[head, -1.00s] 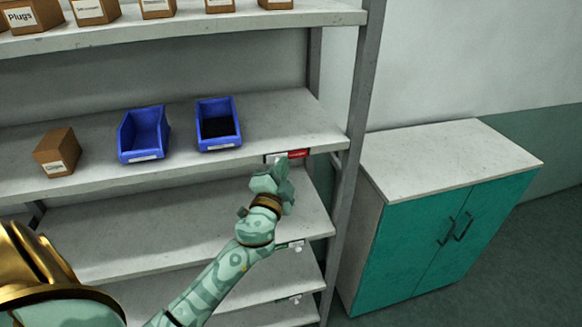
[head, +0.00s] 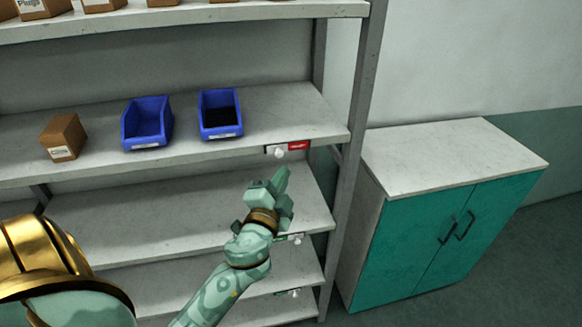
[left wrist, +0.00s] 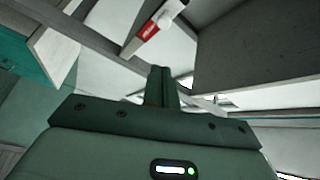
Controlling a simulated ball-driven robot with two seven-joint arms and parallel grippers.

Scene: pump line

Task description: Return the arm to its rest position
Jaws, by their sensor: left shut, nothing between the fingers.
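My left gripper (head: 281,180) is shut and empty in the head view, in front of the shelving and below the edge of the shelf with the blue bins. Its closed fingers also show in the left wrist view (left wrist: 161,88). A red and white label with a white knob (head: 290,148) sits on that shelf edge, above and apart from the fingertips. The label also shows in the left wrist view (left wrist: 150,28). My right gripper is in neither view.
Two blue bins (head: 147,137) (head: 232,130) and a brown box (head: 63,151) stand on the middle shelf (head: 90,120). More boxes line the top shelf (head: 170,17). A cabinet with teal doors (head: 440,245) stands to the right of the shelf post (head: 352,150). Lower shelves lie behind my arm.

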